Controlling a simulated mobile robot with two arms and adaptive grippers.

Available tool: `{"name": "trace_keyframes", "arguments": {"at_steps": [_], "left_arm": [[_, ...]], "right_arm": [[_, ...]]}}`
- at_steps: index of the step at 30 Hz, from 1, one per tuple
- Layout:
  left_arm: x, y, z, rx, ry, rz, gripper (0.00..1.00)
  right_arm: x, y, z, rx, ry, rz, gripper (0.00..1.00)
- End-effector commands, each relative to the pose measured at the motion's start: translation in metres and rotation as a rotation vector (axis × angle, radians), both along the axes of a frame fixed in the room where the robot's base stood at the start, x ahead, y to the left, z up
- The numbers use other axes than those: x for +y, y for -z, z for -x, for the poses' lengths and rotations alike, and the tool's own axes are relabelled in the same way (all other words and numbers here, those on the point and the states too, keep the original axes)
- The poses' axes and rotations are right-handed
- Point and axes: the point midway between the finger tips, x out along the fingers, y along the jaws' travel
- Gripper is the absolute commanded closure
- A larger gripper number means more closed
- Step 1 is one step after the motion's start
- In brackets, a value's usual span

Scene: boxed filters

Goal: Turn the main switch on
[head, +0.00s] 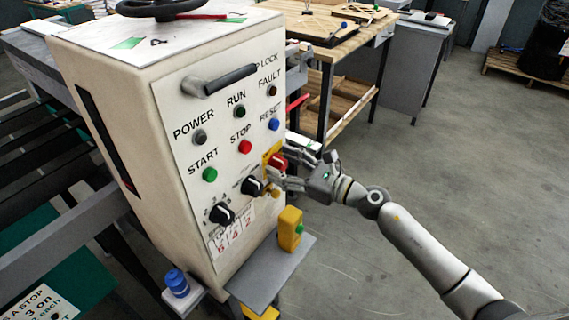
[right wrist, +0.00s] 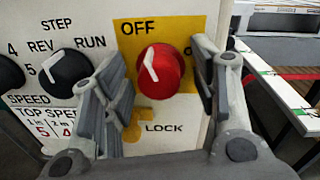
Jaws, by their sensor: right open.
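The main switch is a red rotary knob (head: 277,162) on a yellow plate, low on the right side of the control panel. In the right wrist view the red knob (right wrist: 160,75) has a white pointer tilted up and left, toward the word OFF. My right gripper (head: 286,168) is open at the panel, and in the right wrist view its fingers (right wrist: 163,68) stand on either side of the knob. I cannot tell whether they touch it. The plate's right-hand label is mostly hidden by a finger. My left gripper is not in view.
A black selector knob (right wrist: 66,72) sits just left of the switch. A yellow lock piece (right wrist: 133,128) hangs below it.

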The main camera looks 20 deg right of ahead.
Motion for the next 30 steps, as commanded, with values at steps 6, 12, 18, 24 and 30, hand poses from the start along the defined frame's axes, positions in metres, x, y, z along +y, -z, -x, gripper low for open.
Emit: {"name": "trace_keyframes", "arguments": {"at_steps": [6, 12, 18, 24, 30], "left_arm": [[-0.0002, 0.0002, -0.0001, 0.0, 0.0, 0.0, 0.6], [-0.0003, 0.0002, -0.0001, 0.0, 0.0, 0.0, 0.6], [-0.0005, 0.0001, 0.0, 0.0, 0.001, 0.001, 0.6], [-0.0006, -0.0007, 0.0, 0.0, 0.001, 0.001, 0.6], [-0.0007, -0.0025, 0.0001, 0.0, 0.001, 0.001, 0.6]], "right_arm": [[-0.0001, 0.0001, 0.0002, 0.0, 0.0, 0.0, 0.57], [0.0002, 0.0002, 0.0005, 0.001, -0.001, -0.001, 0.83], [0.0007, 0.0005, 0.0009, 0.006, -0.003, -0.006, 0.87], [0.0011, 0.0009, 0.0013, 0.041, -0.004, -0.05, 0.87], [0.0015, 0.001, 0.0014, 0.122, -0.006, -0.152, 0.87]]}}
